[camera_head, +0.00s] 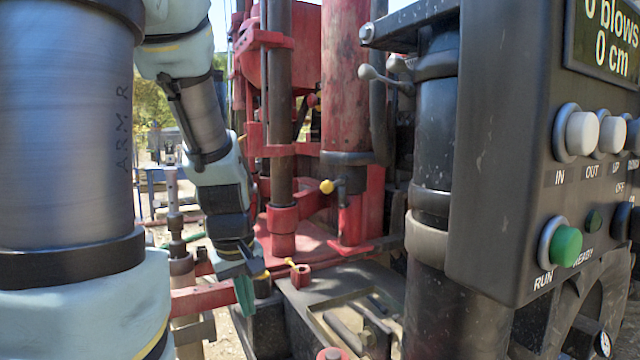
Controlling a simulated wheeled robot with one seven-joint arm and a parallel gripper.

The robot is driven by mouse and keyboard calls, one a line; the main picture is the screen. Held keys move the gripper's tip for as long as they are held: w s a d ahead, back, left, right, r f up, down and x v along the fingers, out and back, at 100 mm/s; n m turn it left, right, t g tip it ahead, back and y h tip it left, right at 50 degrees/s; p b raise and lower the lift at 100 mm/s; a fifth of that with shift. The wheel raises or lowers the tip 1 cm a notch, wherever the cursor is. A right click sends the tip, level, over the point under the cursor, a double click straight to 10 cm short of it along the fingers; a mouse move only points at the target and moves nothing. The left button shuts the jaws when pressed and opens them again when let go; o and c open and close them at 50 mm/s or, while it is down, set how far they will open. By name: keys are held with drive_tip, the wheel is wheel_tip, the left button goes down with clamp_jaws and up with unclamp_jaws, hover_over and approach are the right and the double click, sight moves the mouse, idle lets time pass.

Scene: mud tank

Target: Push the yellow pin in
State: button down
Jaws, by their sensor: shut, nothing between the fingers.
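A small yellow pin (291,263) sticks out of the upper left of a small red ring-shaped block (301,276) on the dark machine bed. Its inner end is hidden by the block. My gripper (246,291) is shut and empty, pointing down just left of the pin and block, with a visible gap in the picture. Its teal fingers are seen from the side. A larger yellow ball knob (327,186) sits on a dark fitting on the red column, above and right of the pin.
The red drilling rig (346,80) and its steel rod (279,120) stand behind the pin. A black control box (500,150) with buttons fills the right side. A red horizontal bar (204,298) lies left of my gripper. A black cylinder (434,130) stands right of the bed.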

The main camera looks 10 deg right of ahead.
drive_tip(key=w+d+r+n+t+h, duration=0.1)
drive_tip(key=w+d+r+n, duration=0.2)
drive_tip(key=r+n, duration=0.5)
drive_tip(key=w+d+r+n+t+h, duration=0.2)
drive_tip(key=w+d+r+n, duration=0.2)
drive_tip(key=r+n, duration=0.4)
drive_tip(key=w+d+r+n+t+h, duration=0.1)
drive_tip(key=w+d+r+n, duration=0.2)
drive_tip(key=w+r+n, duration=0.2)
wheel_tip(320, 180, up, 4)
drive_tip(key=n, duration=0.3)
drive_tip(key=shift+w+d+t, duration=0.15)
drive_tip(key=shift+w+t, duration=0.15)
drive_tip(key=p, duration=0.3)
approach(325, 192)
drive_tip(key=x, duration=0.5)
drive_tip(key=shift+w+d+f, duration=0.1)
drive_tip(key=shift+w+f, duration=0.1)
drive_tip(key=shift+f, duration=0.1)
